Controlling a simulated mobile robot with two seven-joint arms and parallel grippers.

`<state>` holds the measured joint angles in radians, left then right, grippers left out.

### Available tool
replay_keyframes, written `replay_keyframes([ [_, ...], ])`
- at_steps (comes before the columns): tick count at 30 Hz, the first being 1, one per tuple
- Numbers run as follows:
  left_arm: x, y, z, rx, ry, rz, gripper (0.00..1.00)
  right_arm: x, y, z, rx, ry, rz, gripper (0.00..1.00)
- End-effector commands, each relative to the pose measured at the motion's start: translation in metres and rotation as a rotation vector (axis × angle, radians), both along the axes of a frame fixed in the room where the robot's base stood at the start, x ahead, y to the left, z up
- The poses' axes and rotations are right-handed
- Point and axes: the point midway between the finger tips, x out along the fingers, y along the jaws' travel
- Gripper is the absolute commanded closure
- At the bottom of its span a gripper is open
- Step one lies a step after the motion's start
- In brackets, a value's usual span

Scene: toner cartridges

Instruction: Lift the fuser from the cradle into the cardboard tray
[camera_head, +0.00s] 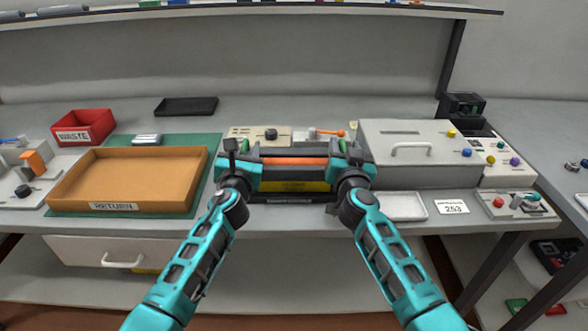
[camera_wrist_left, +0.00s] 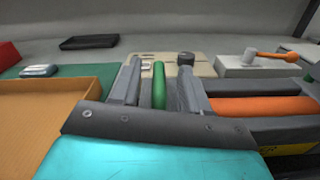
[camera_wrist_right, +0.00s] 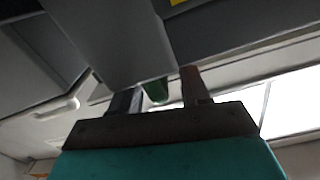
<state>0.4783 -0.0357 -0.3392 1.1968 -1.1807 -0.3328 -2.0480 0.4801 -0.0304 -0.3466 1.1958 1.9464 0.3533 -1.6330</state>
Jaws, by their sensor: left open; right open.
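The fuser (camera_head: 294,161), a long dark unit with an orange roller and a yellow label, lies level in the cradle (camera_head: 289,198) on the bench, between my two grippers. Each end has a green handle. My left gripper (camera_head: 244,152) is open at the fuser's left end. In the left wrist view its fingers (camera_wrist_left: 160,75) stand on either side of the green handle (camera_wrist_left: 159,86). My right gripper (camera_head: 345,150) is open at the right end, with a green piece (camera_wrist_right: 156,91) between its fingers in the right wrist view. The cardboard tray (camera_head: 65,182), labelled RETURN, is empty on the left.
The tray sits on a green mat (camera_head: 170,139). A red WASTE bin (camera_head: 83,127) and a black tray (camera_head: 186,106) stand behind. A large grey box with a handle (camera_head: 405,175) and a white tray (camera_head: 404,206) are on the right. A shelf crosses above.

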Motion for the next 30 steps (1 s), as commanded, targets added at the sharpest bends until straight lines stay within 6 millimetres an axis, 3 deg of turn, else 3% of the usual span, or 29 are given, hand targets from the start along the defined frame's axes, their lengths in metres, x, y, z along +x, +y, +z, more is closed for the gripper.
replay_keyframes([
  [2, -0.0001, 0.0, 0.0, 0.0, 0.0, 0.0, 0.55, -0.0001, 0.0002, 0.0001, 0.0, 0.0, 0.0, 0.54],
  [17, -0.0003, 0.0006, -0.0002, 0.0, 0.001, 0.001, 1.0, -0.0004, 0.0004, 0.0001, 0.0, 0.0, 0.001, 1.0],
  [30, -0.0003, 0.001, -0.0003, 0.0, 0.001, 0.002, 1.0, -0.0005, 0.0006, -0.0001, 0.0, 0.0, 0.001, 1.0],
])
